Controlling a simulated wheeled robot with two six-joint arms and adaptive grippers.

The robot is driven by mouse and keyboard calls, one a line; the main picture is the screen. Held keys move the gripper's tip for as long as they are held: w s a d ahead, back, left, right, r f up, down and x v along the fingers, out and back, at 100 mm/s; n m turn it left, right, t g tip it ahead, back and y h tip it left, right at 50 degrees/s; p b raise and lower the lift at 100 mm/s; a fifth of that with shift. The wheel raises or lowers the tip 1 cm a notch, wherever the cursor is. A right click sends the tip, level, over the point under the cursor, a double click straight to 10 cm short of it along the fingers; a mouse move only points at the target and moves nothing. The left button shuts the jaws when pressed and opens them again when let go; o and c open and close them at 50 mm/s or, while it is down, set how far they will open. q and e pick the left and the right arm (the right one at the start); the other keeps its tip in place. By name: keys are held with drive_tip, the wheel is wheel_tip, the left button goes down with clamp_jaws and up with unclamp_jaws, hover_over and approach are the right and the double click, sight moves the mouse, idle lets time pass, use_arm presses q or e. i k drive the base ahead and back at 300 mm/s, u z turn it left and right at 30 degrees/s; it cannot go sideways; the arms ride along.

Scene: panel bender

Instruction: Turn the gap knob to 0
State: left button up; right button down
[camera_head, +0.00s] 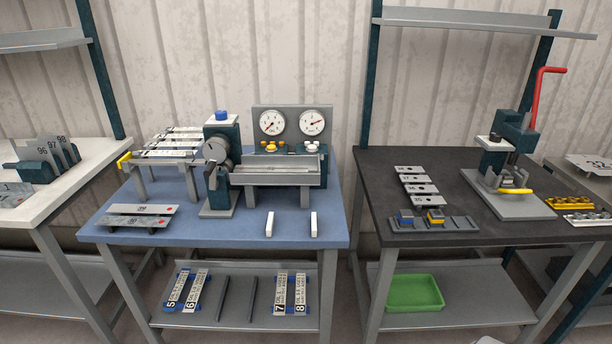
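The panel bender (275,170) stands on the blue table. Its grey gauge panel (292,110) carries two round dials, a left dial (272,122) and a right dial (312,122), each with a red needle. Yellow knob-like parts (270,147) sit below the left dial. A white knob-like part (311,147) sits below the right dial. The labels and dial numbers are too small to read, so I cannot tell which knob is the gap knob or its setting.
On the blue table (215,234), plates (142,210) lie front left, and two white bars (313,224) lie front right. A roller rack (170,148) stands behind. The black table (380,190) to the right holds a red-handled press (510,150). The blue table's front middle is clear.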

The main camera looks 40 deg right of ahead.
sight(222, 115)
drive_tip(key=z, duration=0.3)
drive_tip(key=k, duration=0.75)
drive_tip(key=u, duration=0.5)
drive_tip(key=i, duration=1.1)
drive_tip(key=z, duration=0.7)
drive_tip(key=i, duration=0.5)
drive_tip(key=z, duration=0.55)
